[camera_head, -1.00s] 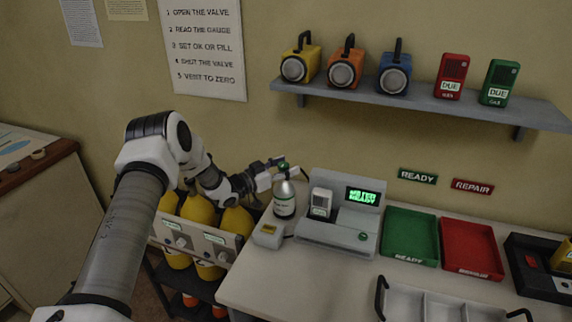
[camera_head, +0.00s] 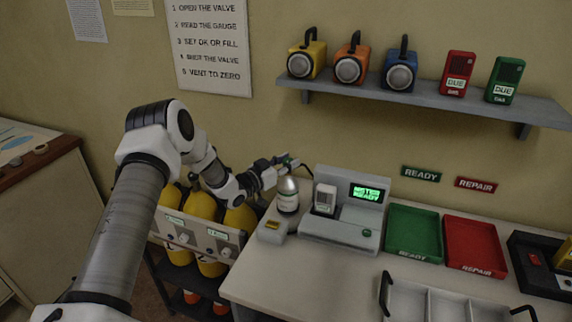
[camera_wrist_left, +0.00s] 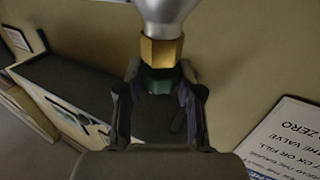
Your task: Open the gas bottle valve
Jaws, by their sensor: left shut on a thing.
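The gas bottle (camera_head: 288,197) is a small silver bottle with a white label, standing upright at the left end of the counter, beside the grey meter station. My left gripper (camera_head: 284,163) is at its top. In the left wrist view the silver bottle (camera_wrist_left: 168,10) has a brass collar (camera_wrist_left: 161,50) and a green valve knob (camera_wrist_left: 160,80). My left gripper (camera_wrist_left: 160,100) is shut on the green knob, one finger on each side. My right gripper is not in view.
The meter station (camera_head: 345,215) reads METER READY. A small grey box (camera_head: 272,230) sits in front of the bottle. Yellow cylinders (camera_head: 200,207) stand in a rack at left. A green tray (camera_head: 413,232), a red tray (camera_head: 473,243) and a handled tray (camera_head: 440,300) fill the right side.

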